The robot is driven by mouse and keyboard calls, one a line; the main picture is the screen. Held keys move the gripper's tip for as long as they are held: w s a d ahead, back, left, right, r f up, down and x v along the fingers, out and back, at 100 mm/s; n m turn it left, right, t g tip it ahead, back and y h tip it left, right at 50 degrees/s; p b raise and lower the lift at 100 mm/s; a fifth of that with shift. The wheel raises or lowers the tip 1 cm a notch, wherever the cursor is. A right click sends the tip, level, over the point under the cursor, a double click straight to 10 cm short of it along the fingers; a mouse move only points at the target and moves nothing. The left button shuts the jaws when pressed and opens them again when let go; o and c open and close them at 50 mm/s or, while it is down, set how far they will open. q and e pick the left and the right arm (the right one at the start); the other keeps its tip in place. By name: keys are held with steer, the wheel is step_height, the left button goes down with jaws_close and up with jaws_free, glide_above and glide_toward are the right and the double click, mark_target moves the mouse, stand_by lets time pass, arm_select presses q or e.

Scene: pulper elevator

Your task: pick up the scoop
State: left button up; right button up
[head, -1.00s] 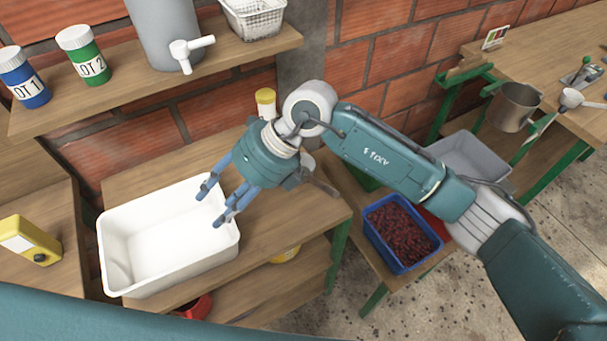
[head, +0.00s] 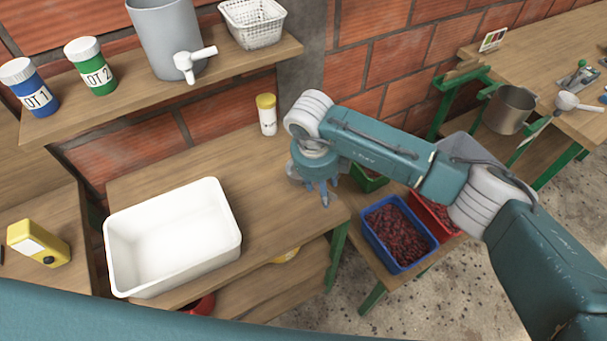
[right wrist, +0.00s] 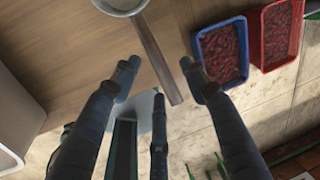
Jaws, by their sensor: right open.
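The scoop, with a round pale bowl and a long grey-brown handle (right wrist: 155,58), shows at the top of the right wrist view, over the wooden table. Its bowl (right wrist: 122,3) is cut off by the top edge. In the head view my right gripper and wrist mostly hide it. My right gripper (head: 324,198) points down over the right end of the table. In the right wrist view the gripper (right wrist: 160,73) is open, and the handle lies between the two fingers in the picture, with a gap on either side. My left gripper is not in view.
A white tub (head: 228,240) stands on the table (head: 270,190) at left, and a yellow-capped bottle (head: 267,115) stands at the back. Blue (head: 372,242) and red (head: 448,230) crates of red fruit are at right. A ladle (head: 566,101) lies on the far bench.

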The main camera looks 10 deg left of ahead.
steer(key=shift+w+d+f, duration=0.1)
steer(key=shift+f, duration=0.6)
steer(key=shift+w+d+f, duration=0.1)
steer(key=shift+f, duration=0.55)
steer(key=shift+a, duration=0.1)
jaws_close()
steer(key=shift+r, duration=0.1)
